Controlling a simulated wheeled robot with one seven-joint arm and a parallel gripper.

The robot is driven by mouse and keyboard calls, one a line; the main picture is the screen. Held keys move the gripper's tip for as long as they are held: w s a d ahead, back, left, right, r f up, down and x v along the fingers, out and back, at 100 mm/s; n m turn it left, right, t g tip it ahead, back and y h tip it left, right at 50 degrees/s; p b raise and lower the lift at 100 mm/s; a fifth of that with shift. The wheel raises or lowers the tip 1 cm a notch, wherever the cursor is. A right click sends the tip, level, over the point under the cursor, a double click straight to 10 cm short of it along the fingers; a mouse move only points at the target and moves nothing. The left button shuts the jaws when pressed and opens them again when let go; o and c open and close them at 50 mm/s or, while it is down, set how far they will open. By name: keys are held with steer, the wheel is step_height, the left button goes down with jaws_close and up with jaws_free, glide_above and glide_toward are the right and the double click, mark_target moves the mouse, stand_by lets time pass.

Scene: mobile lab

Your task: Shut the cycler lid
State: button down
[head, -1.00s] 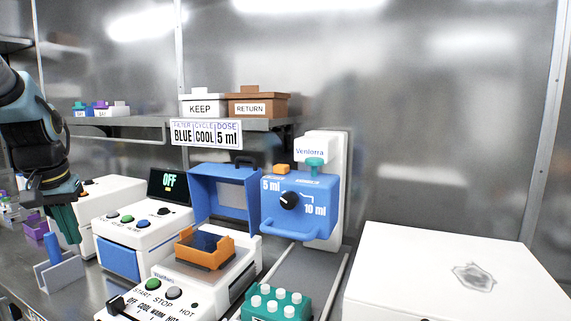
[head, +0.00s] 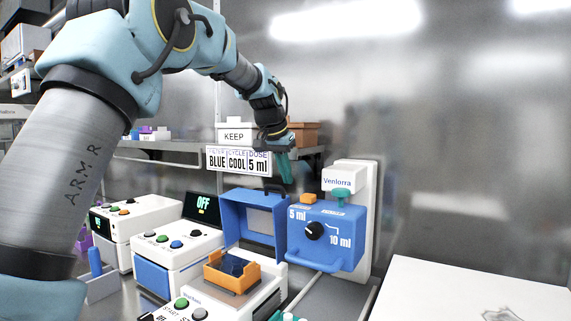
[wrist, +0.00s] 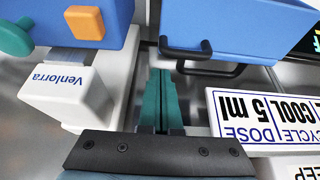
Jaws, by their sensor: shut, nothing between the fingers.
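The cycler is a white machine (head: 262,303) with an orange tray (head: 222,279) holding a dark plate on its top. Its blue lid (head: 233,215) stands open and upright at the back; it also shows at the upper right of the wrist view (wrist: 240,25), with a black handle (wrist: 200,67). My gripper (head: 288,181) is shut and empty, pointing down just behind and above the lid's upper right corner in the head view. In the wrist view its teal fingertips (wrist: 160,75) are together, left of the handle and apparently apart from it.
The blue Venlorra doser (head: 327,245) stands close on the right. The sign (head: 238,159) and shelf with KEEP box (head: 236,133) are close behind my gripper. A white device with an OFF screen (head: 202,207) stands left. A white box (head: 470,290) fills the front right.

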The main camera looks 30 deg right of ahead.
mark_target(289, 201)
steer(key=shift+p+x, duration=0.4)
steer(key=shift+x, duration=1.9)
steer(key=shift+a+f, duration=0.1)
steer(key=shift+a+b, duration=0.1)
steer(key=shift+b, duration=0.2)
